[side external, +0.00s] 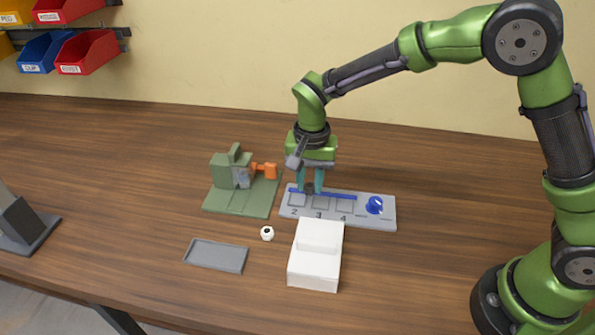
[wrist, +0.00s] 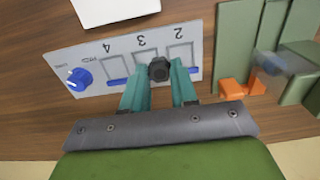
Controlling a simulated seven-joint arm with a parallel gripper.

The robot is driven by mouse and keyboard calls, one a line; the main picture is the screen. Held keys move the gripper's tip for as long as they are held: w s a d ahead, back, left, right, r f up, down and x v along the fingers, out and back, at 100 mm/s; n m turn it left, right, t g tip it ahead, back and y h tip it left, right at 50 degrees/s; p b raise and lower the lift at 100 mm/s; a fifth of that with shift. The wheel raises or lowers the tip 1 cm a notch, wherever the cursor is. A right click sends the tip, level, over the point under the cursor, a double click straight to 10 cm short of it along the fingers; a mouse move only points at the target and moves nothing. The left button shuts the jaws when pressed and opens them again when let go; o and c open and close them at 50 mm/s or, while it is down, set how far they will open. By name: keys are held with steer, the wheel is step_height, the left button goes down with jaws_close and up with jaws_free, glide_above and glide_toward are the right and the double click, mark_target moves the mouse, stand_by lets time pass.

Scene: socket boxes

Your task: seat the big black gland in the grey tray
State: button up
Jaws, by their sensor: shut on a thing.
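The big black gland (wrist: 159,70) is a dark, nut-shaped piece between the tips of my gripper (wrist: 160,80). My gripper is shut on it, above the grey numbered panel near the squares marked 2 and 3. In the side view my teal fingers (side external: 310,182) point down over the panel's back part, and the gland shows only as a small dark shape (side external: 309,190). I cannot tell whether the gland touches the panel. The grey tray (side external: 216,255) lies flat and empty on the table, at the front left of the panel.
The numbered panel (side external: 375,221) has a blue knob (side external: 375,204). A green fixture with an orange part (side external: 236,204) stands left of it.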

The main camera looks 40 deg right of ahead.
steer(key=a, duration=1.1)
steer(key=shift+w+a, duration=0.25)
steer(key=shift+w, duration=0.1)
glide_above(230, 258)
steer(key=shift+f, duration=2.65)
steer(key=shift+f, duration=0.1)
steer(key=o, duration=1.3)
steer(key=shift+r, duration=3.5)
